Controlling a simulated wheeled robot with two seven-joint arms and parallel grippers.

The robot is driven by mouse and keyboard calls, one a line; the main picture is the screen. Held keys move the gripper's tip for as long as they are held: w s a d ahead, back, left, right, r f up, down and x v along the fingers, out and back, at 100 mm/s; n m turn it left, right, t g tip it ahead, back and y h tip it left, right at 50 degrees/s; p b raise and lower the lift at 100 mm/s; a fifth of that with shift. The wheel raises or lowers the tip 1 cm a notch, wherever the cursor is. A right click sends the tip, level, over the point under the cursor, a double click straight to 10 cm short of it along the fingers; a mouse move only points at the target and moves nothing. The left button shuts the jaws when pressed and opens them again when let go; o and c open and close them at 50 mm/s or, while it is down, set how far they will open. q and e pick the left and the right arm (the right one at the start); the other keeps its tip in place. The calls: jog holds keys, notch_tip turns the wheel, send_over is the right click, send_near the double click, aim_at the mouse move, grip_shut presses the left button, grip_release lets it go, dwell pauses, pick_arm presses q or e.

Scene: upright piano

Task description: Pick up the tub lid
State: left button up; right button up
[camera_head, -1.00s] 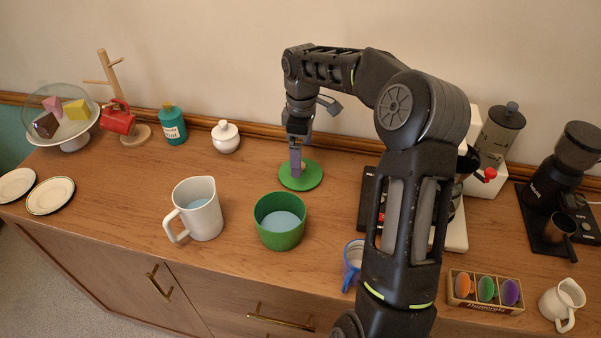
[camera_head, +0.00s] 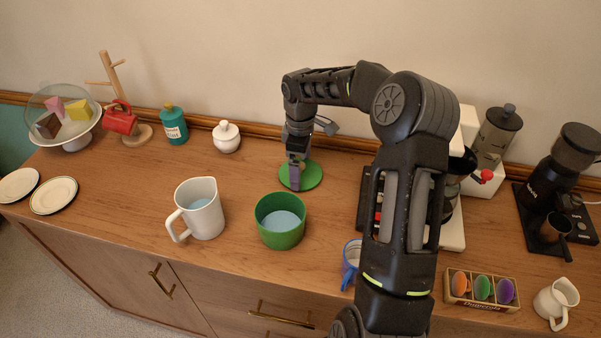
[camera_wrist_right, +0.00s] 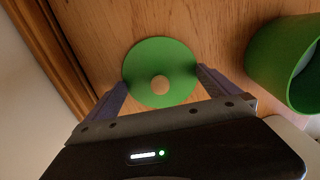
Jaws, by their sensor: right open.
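The tub lid (camera_head: 314,176) is a flat green disc with a small pale knob, lying on the wooden counter behind the green tub. In the right wrist view the lid (camera_wrist_right: 147,60) lies just past my fingertips, with its knob (camera_wrist_right: 160,85) between the two fingers. My right gripper (camera_head: 295,183) is open and points down over the lid; its fingers (camera_wrist_right: 160,88) show apart with nothing held. In the head view the gripper hides the knob and the lid's middle. The green tub (camera_head: 281,238) stands open in front with pale blue contents. My left gripper is not in view.
A white pitcher (camera_head: 203,210) stands left of the tub, and a white sugar bowl (camera_head: 227,138) at the back. The counter left of the lid is clear.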

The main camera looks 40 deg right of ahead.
jog(key=shift+c, duration=0.2)
jog(key=shift+s, duration=0.1)
jog(key=c, duration=1.4)
jog(key=shift+s+a+f, duration=0.1)
jog(key=shift+f, duration=0.1)
grip_shut()
